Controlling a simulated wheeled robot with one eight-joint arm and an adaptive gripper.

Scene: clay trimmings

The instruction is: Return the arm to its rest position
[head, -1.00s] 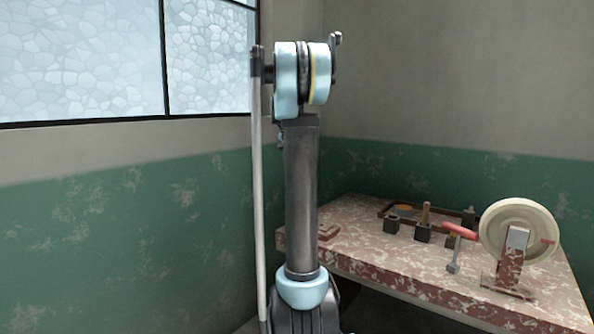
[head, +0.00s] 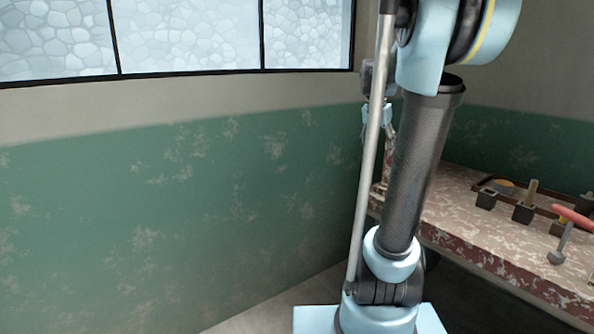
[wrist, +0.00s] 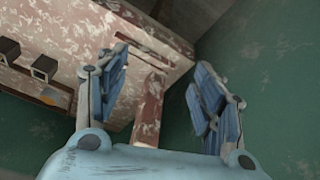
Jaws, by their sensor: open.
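My gripper (head: 378,118) is partly hidden behind my arm's pole in the head view, near the left end of the workbench (head: 470,225). In the wrist view my gripper (wrist: 163,92) has its two blue-padded fingers wide apart, with nothing held between them. The mottled red bench (wrist: 110,45) lies beyond the fingers, and a narrow mottled red strip, perhaps a bench leg, shows between them. My arm stands bent upright, its top cut off by the head view's upper edge.
On the bench are dark square cups (head: 523,213), a tray (head: 548,205) and a red-handled tool (head: 572,217). The green-and-cream wall (head: 200,200) with a window (head: 190,35) stands behind and left. The floor at left is clear.

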